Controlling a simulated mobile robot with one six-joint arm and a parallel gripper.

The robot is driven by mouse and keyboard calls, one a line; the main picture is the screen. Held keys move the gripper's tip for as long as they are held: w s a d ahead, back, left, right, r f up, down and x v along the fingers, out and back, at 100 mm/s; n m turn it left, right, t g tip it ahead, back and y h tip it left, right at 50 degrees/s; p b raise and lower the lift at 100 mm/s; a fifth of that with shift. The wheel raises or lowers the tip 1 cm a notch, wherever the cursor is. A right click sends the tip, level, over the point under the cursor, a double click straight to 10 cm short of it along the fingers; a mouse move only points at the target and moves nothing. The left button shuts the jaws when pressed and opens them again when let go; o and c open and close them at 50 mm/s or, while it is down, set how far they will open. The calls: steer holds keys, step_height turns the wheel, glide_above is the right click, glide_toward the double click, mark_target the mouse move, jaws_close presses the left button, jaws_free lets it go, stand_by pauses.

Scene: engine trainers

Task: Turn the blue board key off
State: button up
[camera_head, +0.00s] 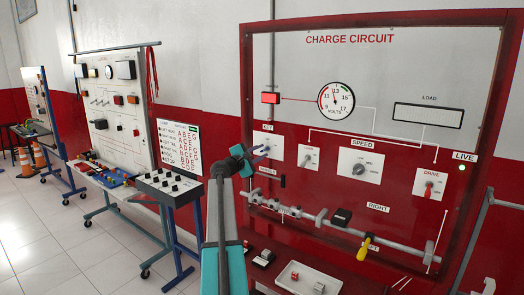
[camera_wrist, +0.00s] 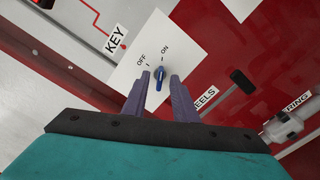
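The blue key (camera_wrist: 159,78) is on a white plate (camera_wrist: 143,50) marked OFF and ON, under the KEY label (camera_wrist: 115,39). In the wrist view the blue key points toward the ON side. My gripper (camera_wrist: 160,77) is open, its two purple fingers on either side of the key, with a small gap showing beside it. I cannot tell how deep the fingers reach around it. In the head view my gripper (camera_head: 262,152) is at the key plate (camera_head: 275,142) on the left of the red board, and it hides the key there.
A pipe rail with a yellow handle (camera_head: 365,246) runs below. A white tray (camera_head: 335,287) lies beneath.

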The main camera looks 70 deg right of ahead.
steer(key=shift+x, duration=0.8)
jaws_close()
steer(key=shift+n+p, duration=0.35)
steer(key=shift+n, duration=0.05)
steer(key=n+p, duration=0.7)
steer(key=n, duration=0.4)
steer(key=shift+w, duration=0.1)
